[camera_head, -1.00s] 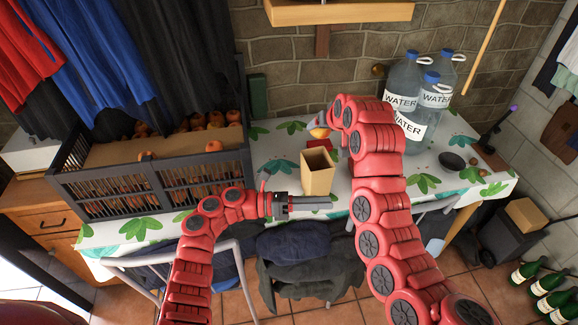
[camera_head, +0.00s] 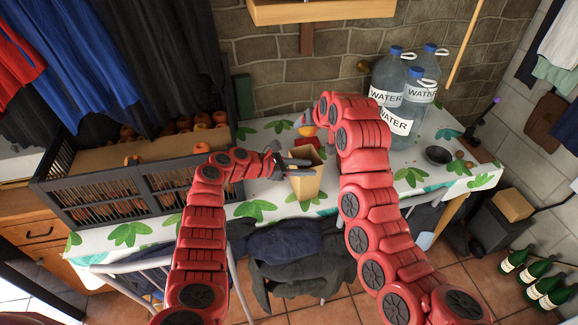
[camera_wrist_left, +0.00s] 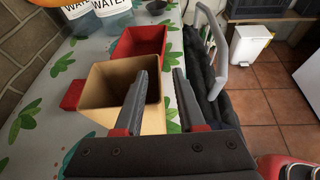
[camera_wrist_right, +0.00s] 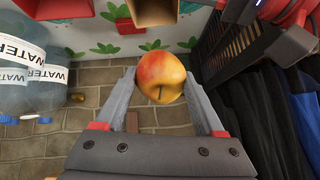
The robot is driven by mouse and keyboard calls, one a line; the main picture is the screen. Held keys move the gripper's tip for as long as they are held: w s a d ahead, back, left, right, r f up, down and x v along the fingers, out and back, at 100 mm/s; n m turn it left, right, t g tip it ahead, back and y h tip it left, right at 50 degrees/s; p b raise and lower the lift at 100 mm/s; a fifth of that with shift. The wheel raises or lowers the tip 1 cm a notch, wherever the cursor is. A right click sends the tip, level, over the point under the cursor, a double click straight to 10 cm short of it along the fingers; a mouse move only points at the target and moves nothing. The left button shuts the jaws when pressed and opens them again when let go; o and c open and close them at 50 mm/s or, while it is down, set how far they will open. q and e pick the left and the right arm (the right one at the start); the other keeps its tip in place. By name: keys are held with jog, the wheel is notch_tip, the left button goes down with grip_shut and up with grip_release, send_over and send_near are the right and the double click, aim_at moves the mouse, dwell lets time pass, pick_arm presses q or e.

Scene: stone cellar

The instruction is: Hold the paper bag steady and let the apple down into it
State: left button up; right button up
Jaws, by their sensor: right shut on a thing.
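The tan paper bag (camera_head: 306,187) stands open and upright on the table; it also shows in the left wrist view (camera_wrist_left: 98,95). My left gripper (camera_head: 300,163) is open at the bag's rim. In the left wrist view one finger overlaps the bag's opening and the other is outside its side wall; I cannot tell whether they touch it. My right gripper (camera_wrist_right: 160,88) is shut on the red-yellow apple (camera_wrist_right: 160,72), held in the air. In the head view the apple (camera_head: 307,131) shows beyond the bag, and my right arm partly hides that gripper.
A red block (camera_wrist_left: 72,96) and an open red box (camera_wrist_left: 141,42) are close to the bag. Several water bottles (camera_head: 398,100) stand at the back right, with a dark bowl (camera_head: 438,155) nearby. A dark crate (camera_head: 150,190) of orange fruit fills the table's left.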

pick_arm(q)
jog(key=shift+w+d+f, duration=0.25)
jog(key=shift+w+d, duration=0.25)
jog(key=shift+d, duration=0.15)
jog(key=shift+d+f, duration=0.25)
jog(key=shift+d, duration=0.15)
grip_shut()
pick_arm(e)
jog(key=shift+f, duration=0.15)
notch_tip(320, 180, down, 7)
jog(key=shift+w+f, duration=0.2)
jog(key=shift+w, duration=0.2)
dwell(0.5)
jog(key=shift+f, duration=0.15)
